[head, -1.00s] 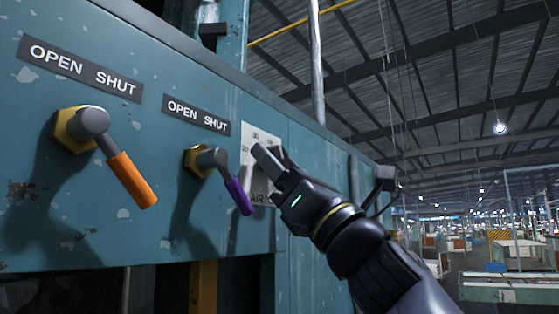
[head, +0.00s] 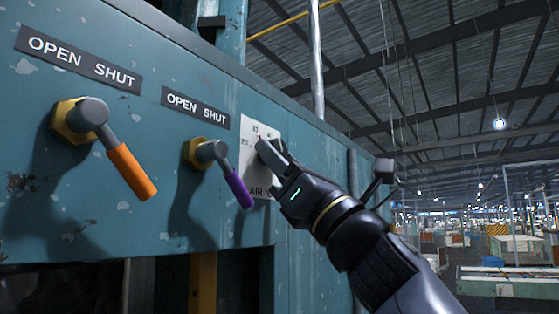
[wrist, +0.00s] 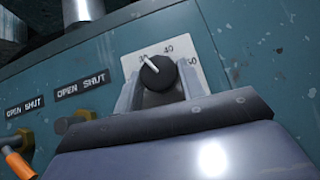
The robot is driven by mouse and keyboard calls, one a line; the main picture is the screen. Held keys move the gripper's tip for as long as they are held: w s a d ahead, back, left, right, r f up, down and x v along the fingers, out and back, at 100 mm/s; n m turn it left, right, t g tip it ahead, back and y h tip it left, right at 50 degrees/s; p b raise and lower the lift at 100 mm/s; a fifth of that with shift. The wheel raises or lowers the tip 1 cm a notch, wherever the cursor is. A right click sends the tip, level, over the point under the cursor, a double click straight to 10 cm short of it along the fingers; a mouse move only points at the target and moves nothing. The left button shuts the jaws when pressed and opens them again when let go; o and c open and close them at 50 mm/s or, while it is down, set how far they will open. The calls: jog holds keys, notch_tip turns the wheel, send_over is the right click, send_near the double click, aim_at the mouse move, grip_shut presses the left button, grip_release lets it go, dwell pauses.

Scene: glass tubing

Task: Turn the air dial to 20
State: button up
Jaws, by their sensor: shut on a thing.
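The air dial (wrist: 158,72) is a round black knob on a white scale plate (wrist: 187,48) fixed to a teal panel. Its white pointer line tilts up and left, close to the mark that reads as 30; 40 and 50 lie further right. In the head view the plate (head: 247,167) shows part of the word AIR, and my gripper hides most of the knob. My gripper (head: 270,150) is shut on the dial, with one finger on each side of the knob in the wrist view.
Left of the dial, a purple-handled lever (head: 238,188) and an orange-handled lever (head: 131,172) stick out under OPEN SHUT labels. The purple one is close to my gripper. A vertical pipe (head: 316,60) rises behind the panel. Open hall lies to the right.

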jog(key=shift+f+n+g+y, duration=0.1)
jog(key=shift+n+g+y, duration=0.2)
jog(key=shift+g, duration=0.1)
jog(key=n+g+y, duration=0.1)
jog(key=n, duration=0.1)
jog(key=shift+w+n+g+y+b, duration=0.15)
jog(key=shift+n+g+y+b, duration=0.15)
jog(key=shift+g+b, duration=0.1)
jog(key=n+g+y, duration=0.1)
jog(key=n+g, duration=0.1)
jog(key=n, duration=0.1)
jog(key=n+g+y, duration=0.1)
jog(key=n+g, duration=0.1)
jog(key=shift+w+d+n+g+y, duration=0.1)
jog(key=shift+d+n+g+y, duration=0.05)
jog(key=shift+n+g+y, duration=0.2)
jog(key=n+g, duration=0.2)
jog(key=n+g+p, duration=0.1)
jog(key=n+g, duration=0.3)
jog(key=shift+w+d+r+n+y, duration=0.1)
jog(key=shift+w+r+n+y, duration=0.05)
jog(key=shift+r+n+y, duration=0.15)
jog(key=shift+n+g+p, duration=0.65)
jog(key=shift+n+g, duration=1.2)
jog(key=shift+n, duration=0.3)
jog(key=shift+n+g+h, duration=0.3)
jog(key=shift+n+h, duration=0.1)
jog(key=shift+h, duration=0.05)
jog(key=o, duration=1)
